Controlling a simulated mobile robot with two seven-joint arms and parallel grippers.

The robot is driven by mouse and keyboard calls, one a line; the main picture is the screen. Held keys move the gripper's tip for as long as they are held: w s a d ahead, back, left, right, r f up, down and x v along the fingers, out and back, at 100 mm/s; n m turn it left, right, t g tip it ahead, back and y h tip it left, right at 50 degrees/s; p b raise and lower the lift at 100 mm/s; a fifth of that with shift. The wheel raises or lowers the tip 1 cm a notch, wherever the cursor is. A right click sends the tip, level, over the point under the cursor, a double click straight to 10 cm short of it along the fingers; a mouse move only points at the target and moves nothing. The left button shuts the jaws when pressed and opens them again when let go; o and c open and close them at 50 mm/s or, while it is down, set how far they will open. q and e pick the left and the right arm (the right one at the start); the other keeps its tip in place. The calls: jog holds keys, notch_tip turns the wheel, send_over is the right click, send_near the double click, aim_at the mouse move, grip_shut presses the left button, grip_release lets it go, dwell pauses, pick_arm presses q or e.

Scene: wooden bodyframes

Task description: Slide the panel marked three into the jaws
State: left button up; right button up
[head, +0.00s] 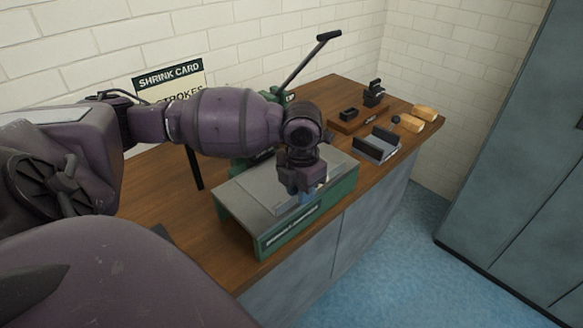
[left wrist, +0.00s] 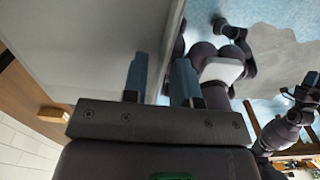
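A green machine (head: 305,225) stands on the bench with a flat grey bed. A thin grey panel (head: 262,192) lies on the bed; no number on it is readable. It fills the upper left of the left wrist view (left wrist: 80,45). My left gripper (head: 307,196) points down at the panel's front edge. In the left wrist view its blue fingers (left wrist: 160,78) stand apart, one over the grey surface and one beyond its edge. I cannot see contact. The jaws are hidden behind my left arm. My right gripper is outside the head view and unclear in the left wrist view.
A long black lever (head: 312,60) rises behind my arm. A grey channel-shaped holder (head: 377,147), a wooden board with black fixtures (head: 358,120) and tan blocks (head: 424,113) sit on the bench's right. A sign (head: 170,80) stands behind. Tall cabinets (head: 520,180) are right, across open floor.

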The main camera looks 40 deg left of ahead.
aim_at(262, 183)
pick_arm(q)
grip_shut()
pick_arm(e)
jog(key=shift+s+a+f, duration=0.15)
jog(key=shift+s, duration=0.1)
pick_arm(q)
jog(key=shift+a, duration=0.45)
jog(key=shift+w+a, duration=0.1)
jog(key=shift+a, duration=0.05)
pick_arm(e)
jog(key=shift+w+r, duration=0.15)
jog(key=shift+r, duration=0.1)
pick_arm(q)
jog(key=shift+a, duration=0.3)
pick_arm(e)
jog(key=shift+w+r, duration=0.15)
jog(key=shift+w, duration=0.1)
pick_arm(q)
jog(key=shift+a+p, duration=0.35)
jog(key=shift+a, duration=0.45)
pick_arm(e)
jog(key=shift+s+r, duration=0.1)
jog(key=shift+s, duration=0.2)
pick_arm(q)
jog(key=shift+w+a, duration=0.1)
jog(key=shift+a, duration=0.3)
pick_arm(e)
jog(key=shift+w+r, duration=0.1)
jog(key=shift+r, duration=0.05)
